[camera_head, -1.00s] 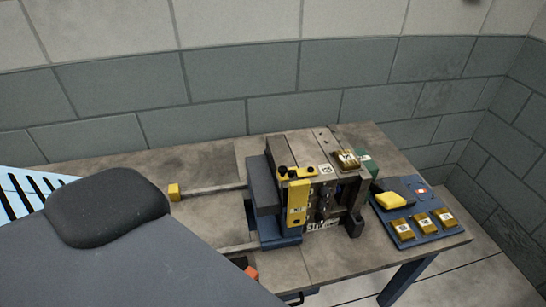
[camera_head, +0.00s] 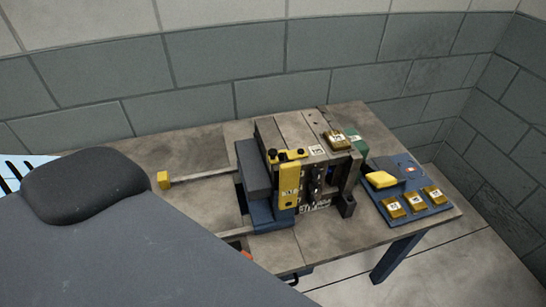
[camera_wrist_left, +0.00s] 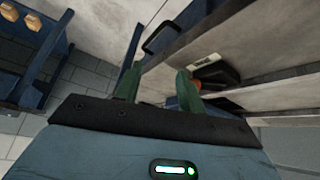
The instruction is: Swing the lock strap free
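A yellow lock strap (camera_head: 287,185) hangs upright down the front face of a grey steel mould (camera_head: 290,131) on the workbench. Its upper yellow bar (camera_head: 287,155) with black knobs runs across the mould's top edge. The strap lies against the front, beside several small fittings. My left gripper (camera_wrist_left: 158,85) shows in the left wrist view, with two green fingers apart and nothing between them. It is low, near the underside of a bench, and away from the strap. My left gripper is hidden in the head view.
A blue tray (camera_head: 409,213) with brass blocks and a yellow piece is at the bench's right end. A brass block (camera_head: 338,140) lies on the mould. A rail with a yellow end (camera_head: 163,180) lies left. The wrist view shows a dark handle (camera_wrist_left: 163,32) and an orange-and-black object (camera_wrist_left: 215,72).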

